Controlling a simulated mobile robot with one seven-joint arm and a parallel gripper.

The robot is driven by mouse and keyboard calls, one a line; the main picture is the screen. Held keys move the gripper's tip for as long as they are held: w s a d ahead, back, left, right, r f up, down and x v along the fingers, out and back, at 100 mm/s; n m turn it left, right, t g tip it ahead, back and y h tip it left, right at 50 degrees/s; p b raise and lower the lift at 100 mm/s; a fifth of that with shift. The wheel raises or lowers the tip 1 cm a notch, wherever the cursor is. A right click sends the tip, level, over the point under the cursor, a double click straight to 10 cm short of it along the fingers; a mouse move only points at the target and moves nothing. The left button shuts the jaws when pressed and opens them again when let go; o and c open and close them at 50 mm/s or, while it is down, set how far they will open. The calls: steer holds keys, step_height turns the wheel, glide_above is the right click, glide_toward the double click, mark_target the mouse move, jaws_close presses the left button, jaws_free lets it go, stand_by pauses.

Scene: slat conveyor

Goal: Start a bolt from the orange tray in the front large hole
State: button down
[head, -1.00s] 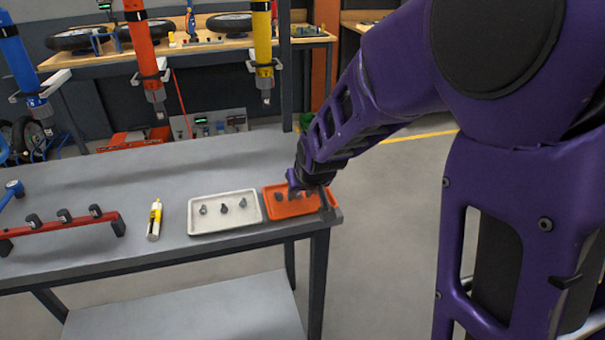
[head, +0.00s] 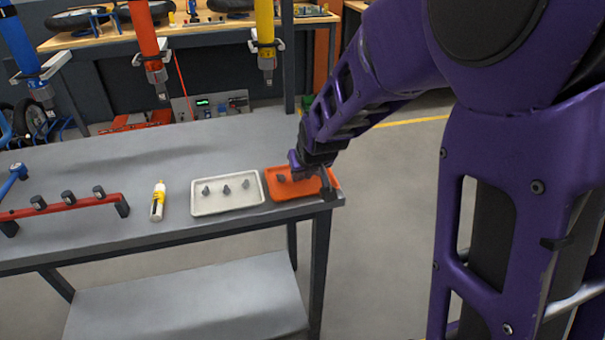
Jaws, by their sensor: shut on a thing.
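The orange tray (head: 284,191) sits at the right end of the grey table. At least one dark bolt (head: 282,178) shows in its left part. My gripper (head: 298,172) is low over the tray's middle, pointing down, shut on a bolt that its fingers and wrist mostly hide. I cannot tell whether that bolt is clear of the tray floor. A red bar (head: 75,203) with several black cylindrical pieces stands at the table's left. I cannot make out the front large hole.
A white tray (head: 228,208) with three bolts lies just left of the orange tray. Blue, orange (head: 146,38) and yellow (head: 265,30) tools hang above the table's back. The table's middle is clear.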

steer(key=shift+r+p, duration=1.45)
steer(key=shift+r, duration=0.9)
steer(key=shift+d+f, duration=0.1)
